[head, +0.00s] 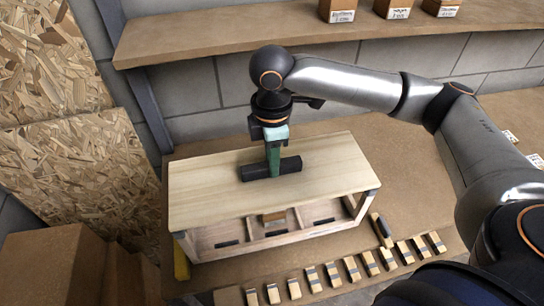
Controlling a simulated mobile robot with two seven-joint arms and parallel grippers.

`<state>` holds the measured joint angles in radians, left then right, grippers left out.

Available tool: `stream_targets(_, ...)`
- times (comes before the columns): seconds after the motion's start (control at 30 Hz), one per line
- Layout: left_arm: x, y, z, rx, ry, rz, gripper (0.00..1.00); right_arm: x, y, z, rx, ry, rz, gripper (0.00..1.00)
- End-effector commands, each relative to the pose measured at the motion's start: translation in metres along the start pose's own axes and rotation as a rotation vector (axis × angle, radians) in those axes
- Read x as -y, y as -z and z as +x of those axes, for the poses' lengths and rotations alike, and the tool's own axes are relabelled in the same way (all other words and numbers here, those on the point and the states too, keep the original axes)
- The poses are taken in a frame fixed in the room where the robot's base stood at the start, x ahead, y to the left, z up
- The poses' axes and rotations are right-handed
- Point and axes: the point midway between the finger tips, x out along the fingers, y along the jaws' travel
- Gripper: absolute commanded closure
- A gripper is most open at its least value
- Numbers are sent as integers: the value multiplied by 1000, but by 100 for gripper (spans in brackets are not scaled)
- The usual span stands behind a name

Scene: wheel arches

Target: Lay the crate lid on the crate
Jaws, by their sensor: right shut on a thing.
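The crate lid (213,184) is a pale wooden board with a dark bar handle (287,165) across its middle. It lies over the wooden crate (348,222) and covers its top, though I cannot tell whether it touches the rim all round. My right gripper (273,168) points down at the handle and is shut on it. The crate's open front shows compartments below the lid, with a small brown block (274,217) inside. My left gripper is not in view.
Several small blocks with dark bands (333,275) stand in a row along the front of the workbench (410,185). A dark-topped block (381,229) is right of the crate. A shelf (225,28) with labelled boxes runs behind. Cardboard boxes (50,262) stand at the left.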

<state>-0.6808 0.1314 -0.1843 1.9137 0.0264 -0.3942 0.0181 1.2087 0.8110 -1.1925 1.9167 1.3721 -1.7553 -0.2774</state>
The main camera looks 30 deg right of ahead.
Motion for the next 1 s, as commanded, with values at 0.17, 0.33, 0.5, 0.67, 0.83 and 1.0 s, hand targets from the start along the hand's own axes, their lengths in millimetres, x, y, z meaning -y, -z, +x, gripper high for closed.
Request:
stream_targets(0.17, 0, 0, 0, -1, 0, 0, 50, 0, 0, -1, -2, -2, 0, 100)
stream_targets(0.33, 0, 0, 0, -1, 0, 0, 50, 0, 0, 1, -2, -2, 0, 100)
stream_targets(0.5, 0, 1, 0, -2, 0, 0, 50, 0, 0, 4, -2, -2, 0, 100)
stream_targets(0.67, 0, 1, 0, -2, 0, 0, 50, 0, 0, 7, -1, -2, 0, 100)
stream_targets(0.83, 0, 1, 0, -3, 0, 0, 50, 0, 0, 10, -1, -2, 0, 69)
stream_targets(1.0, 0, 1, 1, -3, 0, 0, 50, 0, 0, 10, -1, -1, 0, 50)
